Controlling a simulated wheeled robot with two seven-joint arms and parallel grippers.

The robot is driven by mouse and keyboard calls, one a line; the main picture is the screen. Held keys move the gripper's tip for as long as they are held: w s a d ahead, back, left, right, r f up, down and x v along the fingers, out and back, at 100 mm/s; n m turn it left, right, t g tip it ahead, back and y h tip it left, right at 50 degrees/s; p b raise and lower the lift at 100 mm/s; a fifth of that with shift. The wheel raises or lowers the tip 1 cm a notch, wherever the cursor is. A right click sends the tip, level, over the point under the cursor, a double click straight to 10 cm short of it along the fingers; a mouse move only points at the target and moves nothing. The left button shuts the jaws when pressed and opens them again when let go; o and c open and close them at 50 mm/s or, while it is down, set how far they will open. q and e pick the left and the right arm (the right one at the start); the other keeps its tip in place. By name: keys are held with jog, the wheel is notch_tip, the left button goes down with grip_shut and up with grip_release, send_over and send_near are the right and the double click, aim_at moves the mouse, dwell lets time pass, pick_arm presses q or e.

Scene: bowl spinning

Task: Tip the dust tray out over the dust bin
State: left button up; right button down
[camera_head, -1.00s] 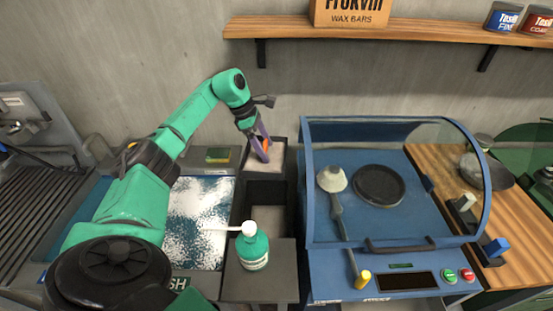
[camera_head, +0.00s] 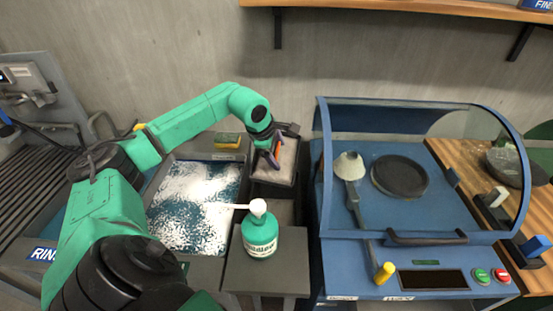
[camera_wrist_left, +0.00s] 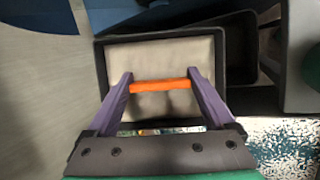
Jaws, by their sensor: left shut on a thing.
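The dust tray (camera_head: 293,180) is a dark, square, open tray with pale grey-beige dust inside. It fills the middle of the left wrist view (camera_wrist_left: 102,75), the dust still in it. My left gripper (camera_head: 274,150) is shut on its orange handle (camera_wrist_left: 160,86), with a purple finger at each end. The tray looks roughly level. A dark open box, which looks like the dust bin (camera_head: 284,212), lies in front of and partly under the tray in the head view. The tray hides part of it. My right gripper is not in view.
A green bottle (camera_head: 261,236) with a white nozzle stands on a grey block in front of the bin. The foamy sink (camera_head: 190,215) is at left, with a sponge (camera_head: 228,140) behind it. A blue machine with a clear hood (camera_head: 420,130) stands close at right.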

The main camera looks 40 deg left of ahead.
pick_arm(q)
jog(key=f+t+y+b, duration=0.1)
jog(key=b, duration=0.3)
jog(key=d+t+y+b, duration=0.1)
jog(key=b, duration=0.3)
jog(key=s+f+m+t+y+b, duration=0.1)
jog(key=y+b, duration=0.1)
jog(key=b, duration=0.2)
jog(key=shift+s+d+f+t, duration=0.1)
jog(key=shift+d+f+t, duration=0.25)
jog(key=shift+d+t, duration=0.05)
jog(key=shift+s+d+r+t+y+b, duration=0.15)
jog(key=shift+t+y+b, duration=0.2)
jog(key=shift+b, duration=0.45)
jog(key=shift+r, duration=0.1)
